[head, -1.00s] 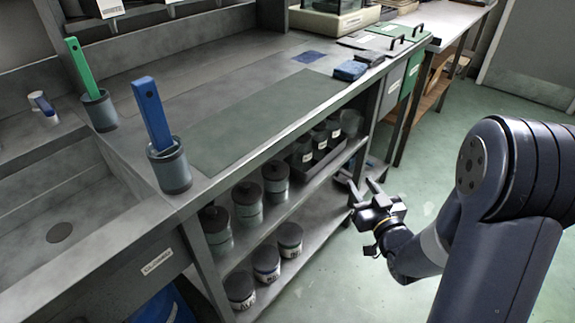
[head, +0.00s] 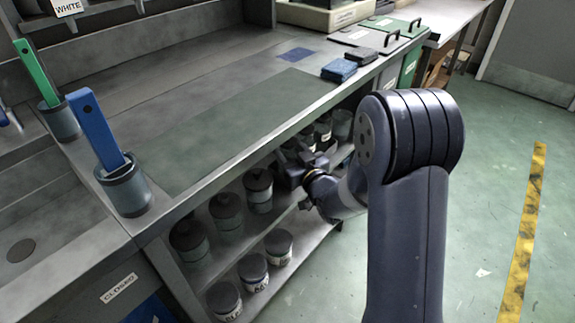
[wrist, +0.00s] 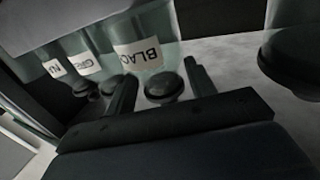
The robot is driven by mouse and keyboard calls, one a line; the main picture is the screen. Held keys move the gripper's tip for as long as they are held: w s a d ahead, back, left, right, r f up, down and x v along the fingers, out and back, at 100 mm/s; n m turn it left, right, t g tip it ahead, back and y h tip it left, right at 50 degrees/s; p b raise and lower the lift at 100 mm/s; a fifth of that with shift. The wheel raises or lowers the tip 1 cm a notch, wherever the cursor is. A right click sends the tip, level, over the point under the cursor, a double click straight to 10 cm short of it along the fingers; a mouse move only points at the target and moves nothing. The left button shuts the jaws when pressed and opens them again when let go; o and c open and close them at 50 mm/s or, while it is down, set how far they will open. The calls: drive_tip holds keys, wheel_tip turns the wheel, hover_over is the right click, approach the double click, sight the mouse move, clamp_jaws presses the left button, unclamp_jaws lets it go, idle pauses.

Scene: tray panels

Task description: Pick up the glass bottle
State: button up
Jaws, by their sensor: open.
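Several glass bottles with dark caps and white labels stand on the upper shelf under the bench. In the wrist view the nearest one (wrist: 148,52) has a label showing "BLAC", upside down, and its dark cap appears between my fingertips. Another bottle (wrist: 82,60) reads "GRE", and a third label is partly cut off. My gripper (wrist: 160,78) is open and empty, its fingers pointing at the black-labelled bottle; I cannot tell whether they touch it. In the head view my gripper (head: 300,152) is at the shelf opening and partly hides the bottles (head: 322,130).
Dark-lidded jars (head: 258,190) stand on the same shelf beside my gripper, and one lid (wrist: 297,58) is close at right in the wrist view. White-labelled jars (head: 253,271) stand on the lower shelf. The bench top (head: 240,130) overhangs the shelf. Open floor (head: 490,170) lies to the right.

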drive_tip(key=shift+x, duration=0.95)
drive_tip(key=c, duration=1.1)
clamp_jaws()
drive_tip(key=shift+r, duration=0.1)
